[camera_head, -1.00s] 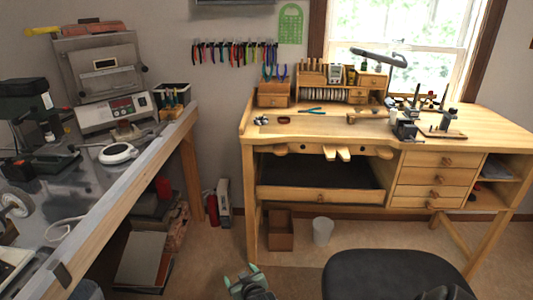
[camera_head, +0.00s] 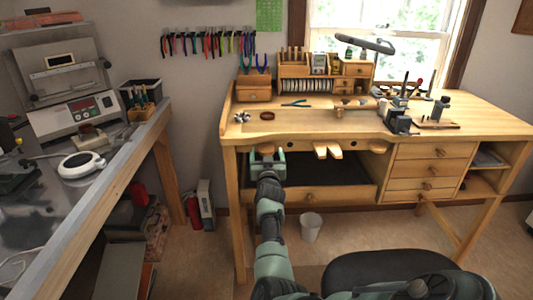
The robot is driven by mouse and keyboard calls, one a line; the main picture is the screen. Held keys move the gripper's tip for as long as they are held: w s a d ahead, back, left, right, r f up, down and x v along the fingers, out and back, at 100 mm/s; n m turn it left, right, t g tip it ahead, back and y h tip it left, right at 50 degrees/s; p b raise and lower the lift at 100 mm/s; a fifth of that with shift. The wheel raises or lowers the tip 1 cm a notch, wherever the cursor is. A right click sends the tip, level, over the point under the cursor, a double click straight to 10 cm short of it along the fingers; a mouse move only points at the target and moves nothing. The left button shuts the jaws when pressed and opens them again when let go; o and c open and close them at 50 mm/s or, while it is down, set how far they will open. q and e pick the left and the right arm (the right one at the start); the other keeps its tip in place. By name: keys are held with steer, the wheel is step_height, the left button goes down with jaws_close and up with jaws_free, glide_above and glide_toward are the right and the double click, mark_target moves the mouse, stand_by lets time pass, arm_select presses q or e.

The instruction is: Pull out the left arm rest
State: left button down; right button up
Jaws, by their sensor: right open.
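The left arm rest (camera_head: 267,149) is a pale wooden piece under the front edge of the workbench (camera_head: 300,127), left of the bench pin (camera_head: 327,150). My right gripper (camera_head: 267,157) is open in front of it, with its green fingers apart on either side of it. The gripper partly hides the arm rest. Whether the fingers touch the wood cannot be told. My left gripper is not in view.
A matching right arm rest (camera_head: 371,147) sits right of the bench pin. A dark tray drawer (camera_head: 330,192) lies below. A black stool seat (camera_head: 385,268) stands in front. A metal-topped table (camera_head: 85,215) is at the left.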

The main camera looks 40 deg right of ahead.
steer(key=shift+x, duration=0.8)
arm_select(q)
steer(key=shift+w, duration=0.3)
steer(key=shift+s+f, duration=0.1)
steer(key=shift+s, duration=0.1)
arm_select(e)
steer(key=shift+c, duration=0.3)
